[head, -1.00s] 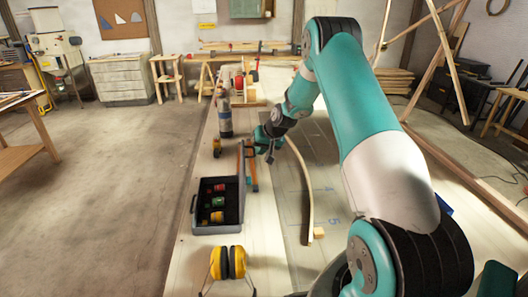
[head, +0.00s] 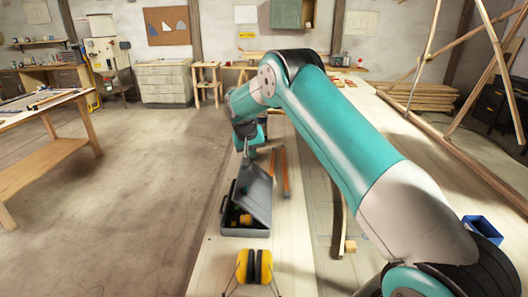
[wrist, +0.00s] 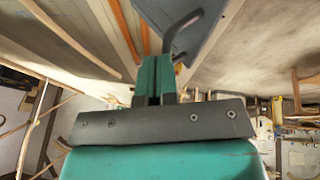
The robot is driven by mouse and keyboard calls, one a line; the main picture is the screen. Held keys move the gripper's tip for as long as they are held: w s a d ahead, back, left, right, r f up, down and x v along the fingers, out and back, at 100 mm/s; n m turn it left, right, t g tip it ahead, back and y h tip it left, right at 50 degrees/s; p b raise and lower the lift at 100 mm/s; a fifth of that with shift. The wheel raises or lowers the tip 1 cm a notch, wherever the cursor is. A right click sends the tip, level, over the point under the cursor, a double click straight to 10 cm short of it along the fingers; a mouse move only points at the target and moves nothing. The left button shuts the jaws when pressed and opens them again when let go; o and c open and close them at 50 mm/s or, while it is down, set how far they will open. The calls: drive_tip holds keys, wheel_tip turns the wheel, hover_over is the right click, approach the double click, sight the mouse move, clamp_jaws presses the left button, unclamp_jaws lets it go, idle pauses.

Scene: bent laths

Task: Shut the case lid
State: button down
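The grey case (head: 246,233) stands on the bench in the head view, with a few coloured items inside. Its lid (head: 257,195) is partly open, tilted over the box and leaving a gap on the left. My gripper (head: 247,154) is at the lid's far upper end. In the wrist view my gripper (wrist: 156,66) has its two fingers close together, with no clear object between them. The grey lid (wrist: 180,22) and a bent grey bar (wrist: 181,33) are right beyond the fingertips. I cannot tell whether the fingers touch them.
Yellow ear defenders (head: 254,267) lie on the bench (head: 205,262) in front of the case. An orange-brown strip (head: 285,174) lies to the right of the lid, with a bent lath (head: 338,212) further right. Open floor (head: 150,190) lies left of the bench.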

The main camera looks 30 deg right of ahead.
drive_tip(key=shift+w+a+f, duration=0.35)
drive_tip(key=shift+a+f, duration=0.15)
drive_tip(key=shift+f, duration=0.05)
drive_tip(key=w+a+f+b, duration=0.1)
drive_tip(key=a+f, duration=0.1)
drive_tip(key=w+a+f+b, duration=0.2)
drive_tip(key=f, duration=0.1)
drive_tip(key=w+a+f+b, duration=0.1)
drive_tip(key=a+f+b, duration=0.1)
drive_tip(key=shift+w+f, duration=0.3)
drive_tip(key=shift+f, duration=0.05)
drive_tip(key=shift+w+a+f+b, duration=0.1)
drive_tip(key=shift+a+f+b, duration=0.1)
drive_tip(key=shift+f+b, duration=0.2)
drive_tip(key=shift+w+a+f+b, duration=0.15)
drive_tip(key=shift+f+b, duration=0.1)
drive_tip(key=shift+f, duration=0.2)
drive_tip(key=shift+s+f, duration=0.15)
drive_tip(key=shift+f, duration=0.1)
drive_tip(key=shift+r, duration=0.1)
drive_tip(key=v, duration=1.8)
drive_tip(key=shift+w+r+b, duration=0.2)
drive_tip(key=shift+w+b, duration=0.15)
drive_tip(key=shift+b, duration=0.1)
drive_tip(key=shift+a, duration=0.2)
